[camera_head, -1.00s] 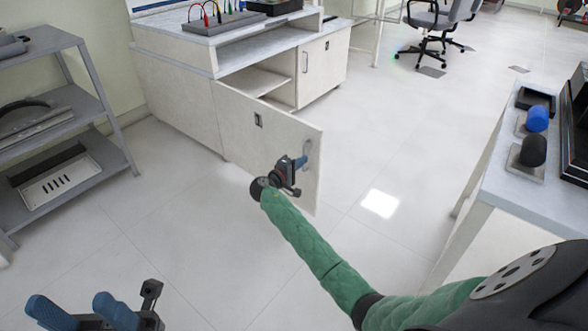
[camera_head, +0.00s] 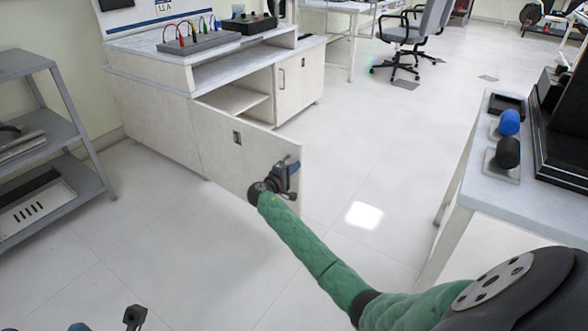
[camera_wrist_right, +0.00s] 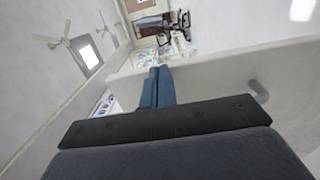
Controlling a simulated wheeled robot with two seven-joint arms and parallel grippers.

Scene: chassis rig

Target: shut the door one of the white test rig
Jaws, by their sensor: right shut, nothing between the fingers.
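The white test rig (camera_head: 150,115) stands at the upper left of the head view. Its near door (camera_head: 222,150) stands wide open, swung out toward me, with a dark latch plate on the face I see. The far door (camera_head: 298,85) is shut. My right gripper (camera_head: 293,168) is shut and empty beside the open door's free edge; I cannot tell whether it touches. In the right wrist view its blue fingers (camera_wrist_right: 158,85) are together in front of a pale panel (camera_wrist_right: 225,75) with a grey handle (camera_wrist_right: 259,91). My left gripper (camera_head: 105,324) is mostly cut off at the bottom edge.
A grey shelf rack (camera_head: 60,150) stands at the left. A bench (camera_head: 455,190) with blue and black knobs is at the right. Office chairs (camera_head: 415,35) are at the back. The floor between rig and bench is clear.

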